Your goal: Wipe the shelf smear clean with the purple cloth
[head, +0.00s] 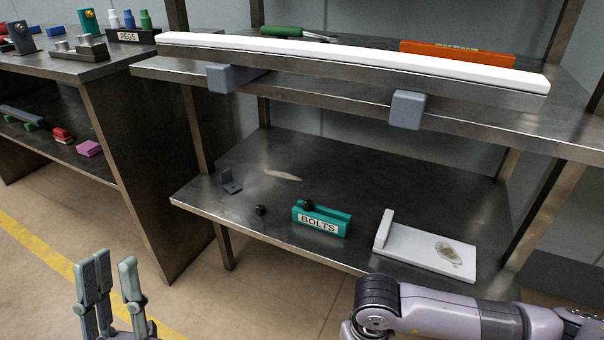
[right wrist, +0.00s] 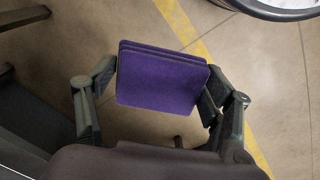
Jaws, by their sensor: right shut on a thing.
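The purple cloth (right wrist: 160,82), a folded pad, is held between the fingers of my right gripper (right wrist: 162,76) in the right wrist view, above the floor. In the head view my right arm is at the bottom right, but its gripper and the cloth are out of sight. A brownish smear (head: 449,254) lies on a white L-shaped board (head: 405,252) at the right of the lower metal shelf (head: 350,170). A pale streak (head: 282,175) also marks the bare metal of that shelf further left. My left gripper (head: 110,268) is open and empty at the bottom left.
A teal BOLTS holder (head: 321,219) stands left of the white board, near a dark knob (head: 261,210) and a grey bracket (head: 231,183). The upper shelf (head: 460,114), with a white strip (head: 350,59) along it, overhangs the lower one. A metal post (head: 530,220) stands at the right.

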